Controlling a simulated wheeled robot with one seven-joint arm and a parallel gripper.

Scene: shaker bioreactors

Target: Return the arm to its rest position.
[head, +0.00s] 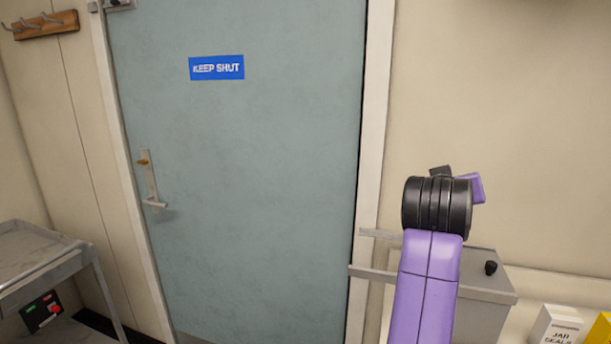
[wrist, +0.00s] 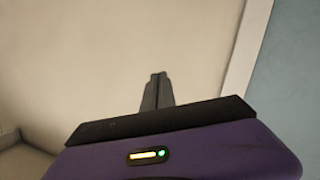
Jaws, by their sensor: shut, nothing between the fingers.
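My purple and black arm (head: 428,275) rises at the right of the head view, in front of a grey cabinet and the wall. In the head view my gripper's fingers are hidden behind the arm's black joint. In the wrist view my gripper (wrist: 158,76) shows with its two dark fingers together, nothing between them. The fingers point toward a plain beige wall (wrist: 90,50), and touch nothing that I can see.
A closed blue-green door (head: 240,200) with a "KEEP SHUT" sign (head: 217,67) and a lever handle (head: 153,190) stands ahead. A grey cart (head: 40,255) is at left. A grey cabinet (head: 490,285) and a "JAR SEALS" box (head: 556,326) are at lower right.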

